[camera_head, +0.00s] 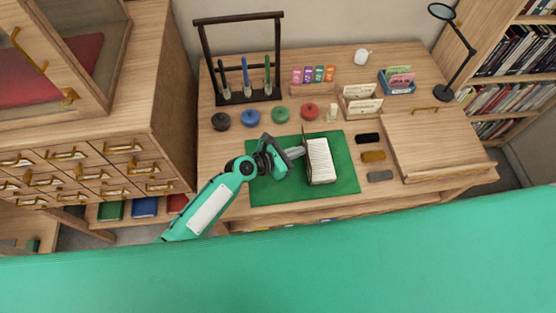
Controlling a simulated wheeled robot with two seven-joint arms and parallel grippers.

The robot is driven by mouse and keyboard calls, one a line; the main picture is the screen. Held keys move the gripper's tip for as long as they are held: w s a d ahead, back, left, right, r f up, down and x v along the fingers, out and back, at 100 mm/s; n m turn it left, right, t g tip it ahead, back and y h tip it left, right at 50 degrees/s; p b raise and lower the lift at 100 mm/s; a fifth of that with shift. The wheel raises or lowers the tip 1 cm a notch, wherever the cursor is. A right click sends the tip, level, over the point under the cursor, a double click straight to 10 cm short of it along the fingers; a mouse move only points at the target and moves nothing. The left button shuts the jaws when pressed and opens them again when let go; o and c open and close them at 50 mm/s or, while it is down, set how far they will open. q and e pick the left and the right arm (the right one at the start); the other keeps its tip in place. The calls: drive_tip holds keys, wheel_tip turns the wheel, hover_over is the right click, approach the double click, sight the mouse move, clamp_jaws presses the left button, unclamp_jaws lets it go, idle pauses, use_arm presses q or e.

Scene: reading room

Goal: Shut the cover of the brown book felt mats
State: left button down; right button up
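An open book (320,160) lies on a green mat (343,190) on the desk. Its cream pages face up, and its dark brown cover (304,143) stands roughly upright along the left side of the pages. My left gripper (294,154) reaches in from the left, with its grey fingers close to the outer side of this cover. I cannot tell whether they touch it or how far apart they are. My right gripper is not in view.
Black, blue, green and red round pieces (311,110) sit behind the mat. Black, brown and grey small blocks (373,156) lie right of it, before a sloped board (440,140). A dark rack (245,97) stands at the back left. A lamp (455,75) stands back right.

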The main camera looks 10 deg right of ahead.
use_arm(q)
drive_tip(key=shift+d+r+p, duration=0.15)
drive_tip(key=shift+d+p, duration=0.3)
drive_tip(key=shift+d, duration=1.4)
drive_tip(key=shift+a+r, duration=0.1)
drive_tip(key=a+r+p, duration=0.4)
drive_tip(key=a+p, duration=0.1)
drive_tip(key=shift+r, duration=0.4)
drive_tip(key=shift+s, duration=0.1)
